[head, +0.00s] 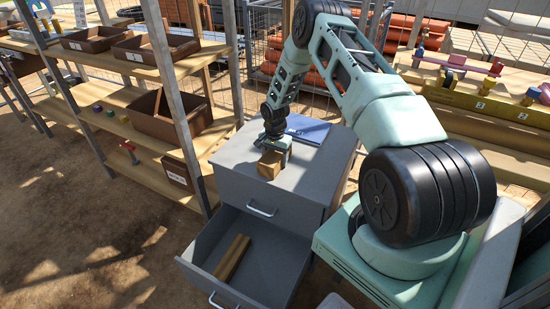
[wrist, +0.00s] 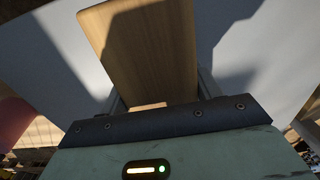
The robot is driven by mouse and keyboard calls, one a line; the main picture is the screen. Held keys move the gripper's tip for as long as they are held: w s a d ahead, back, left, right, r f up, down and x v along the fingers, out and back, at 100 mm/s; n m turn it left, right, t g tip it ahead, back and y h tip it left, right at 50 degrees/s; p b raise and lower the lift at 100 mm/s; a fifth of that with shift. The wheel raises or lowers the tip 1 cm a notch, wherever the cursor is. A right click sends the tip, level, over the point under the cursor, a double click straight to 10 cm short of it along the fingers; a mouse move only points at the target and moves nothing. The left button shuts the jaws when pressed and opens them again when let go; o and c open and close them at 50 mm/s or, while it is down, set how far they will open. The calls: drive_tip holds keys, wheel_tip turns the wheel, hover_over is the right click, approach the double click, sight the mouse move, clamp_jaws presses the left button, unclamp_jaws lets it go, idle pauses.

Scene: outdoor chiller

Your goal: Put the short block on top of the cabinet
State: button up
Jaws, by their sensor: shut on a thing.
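My gripper (head: 274,150) is over the top of the grey cabinet (head: 238,178), shut on a short wooden block (head: 269,166). In the wrist view the block (wrist: 145,50) fills the upper middle, held between the jaws. The block is at or very near the cabinet top; I cannot tell if it touches. The cabinet's lower drawer (head: 198,246) is pulled open, and the upper drawer is closed. A longer wooden block (head: 232,257) lies in the open drawer.
A blue folder or book (head: 307,129) lies at the back of the cabinet top. Wooden shelving (head: 150,70) with brown bins (head: 170,115) stands to the left. A workbench (head: 480,100) with small coloured items is at the right.

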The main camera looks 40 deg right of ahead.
sight(275, 152)
drive_tip(key=o, duration=1.2)
drive_tip(key=shift+r, duration=0.1)
wheel_tip(275, 152, up, 12)
drive_tip(key=shift+f+p, duration=0.15)
drive_tip(key=shift+p, duration=0.25)
drive_tip(key=s+a+r+n, duration=0.25)
drive_tip(key=a+r, duration=0.25)
drive_tip(key=a, duration=0.4)
drive_tip(key=s+a+r+n, duration=0.2)
drive_tip(key=a+r+n, duration=0.25)
drive_tip(key=a, duration=0.55)
drive_tip(key=s+a+r+n, duration=0.25)
drive_tip(key=a+r, duration=0.35)
drive_tip(key=a, duration=0.3)
drive_tip(key=s+a+r+n, duration=0.2)
drive_tip(key=s+a+n, duration=0.2)
drive_tip(key=s, duration=0.4)
drive_tip(key=s+a+r+n, duration=0.2)
drive_tip(key=s+a+n, duration=0.2)
drive_tip(key=s, duration=0.5)
drive_tip(key=s+a+r+n, duration=0.3)
drive_tip(key=s+a+n, duration=0.1)
drive_tip(key=s, duration=0.4)
drive_tip(key=shift+s+a+y, duration=0.15)
drive_tip(key=shift+a+y, duration=0.15)
drive_tip(key=shift+n, duration=0.25)
